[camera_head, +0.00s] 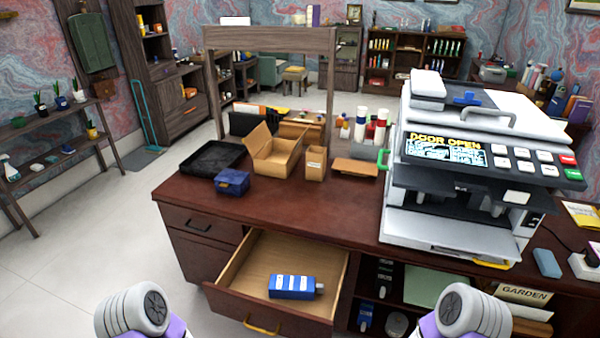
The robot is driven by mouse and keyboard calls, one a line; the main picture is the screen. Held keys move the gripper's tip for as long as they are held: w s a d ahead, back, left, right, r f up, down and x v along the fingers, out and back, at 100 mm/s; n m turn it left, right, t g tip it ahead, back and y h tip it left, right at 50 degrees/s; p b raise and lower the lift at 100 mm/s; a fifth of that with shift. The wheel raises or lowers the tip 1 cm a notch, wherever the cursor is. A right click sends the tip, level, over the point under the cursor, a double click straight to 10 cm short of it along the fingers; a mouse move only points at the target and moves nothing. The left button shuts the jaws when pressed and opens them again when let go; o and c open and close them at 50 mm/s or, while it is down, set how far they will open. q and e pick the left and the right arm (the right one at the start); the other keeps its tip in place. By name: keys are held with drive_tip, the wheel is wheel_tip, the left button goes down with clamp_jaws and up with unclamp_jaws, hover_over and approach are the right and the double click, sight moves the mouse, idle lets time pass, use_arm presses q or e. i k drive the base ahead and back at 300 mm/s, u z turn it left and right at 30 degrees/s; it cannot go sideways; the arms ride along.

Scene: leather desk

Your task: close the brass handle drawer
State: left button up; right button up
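The brass handle drawer (285,252) is pulled out from the front of the leather-topped desk (330,207). Its yellow brass handle (261,327) is on the drawer front, near the bottom of the view. A blue item with white markings (292,287) lies inside the drawer, towards its front right. Only rounded grey-and-white links of my two arms show at the bottom edge. Neither gripper is in view.
A dark-handled drawer (200,226) to the left is shut. An open shelf (425,285) with items is right of the drawer. A large machine reading "DOOR OPEN" (445,150) stands on the desk's right. An open cardboard box (275,155) and black tray (213,160) stand behind.

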sight(240, 294)
drive_tip(key=z, duration=0.3)
drive_tip(key=k, duration=0.35)
drive_tip(key=z, duration=1.75)
drive_tip(key=i, duration=0.15)
drive_tip(key=u, duration=1.35)
drive_tip(key=i, duration=0.8)
drive_tip(key=u, duration=0.85)
